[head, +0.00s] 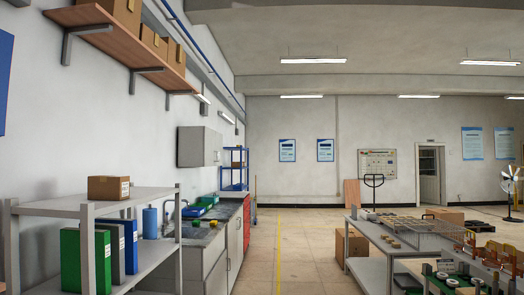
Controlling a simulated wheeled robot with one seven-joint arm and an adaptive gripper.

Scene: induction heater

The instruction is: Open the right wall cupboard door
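A light grey wall cupboard (199,146) hangs on the left wall, above the far part of a counter (207,232). I see it at a steep angle from its near end. Its front faces right and looks closed, but it is too small and foreshortened to tell the separate doors or handles apart. My gripper is not in view.
A grey shelf unit (88,209) with a carton (108,188) and binders (98,262) stands at near left. A workbench with racks (393,250) stands at right. The tiled aisle (292,250) between is clear, with a yellow line (279,245).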

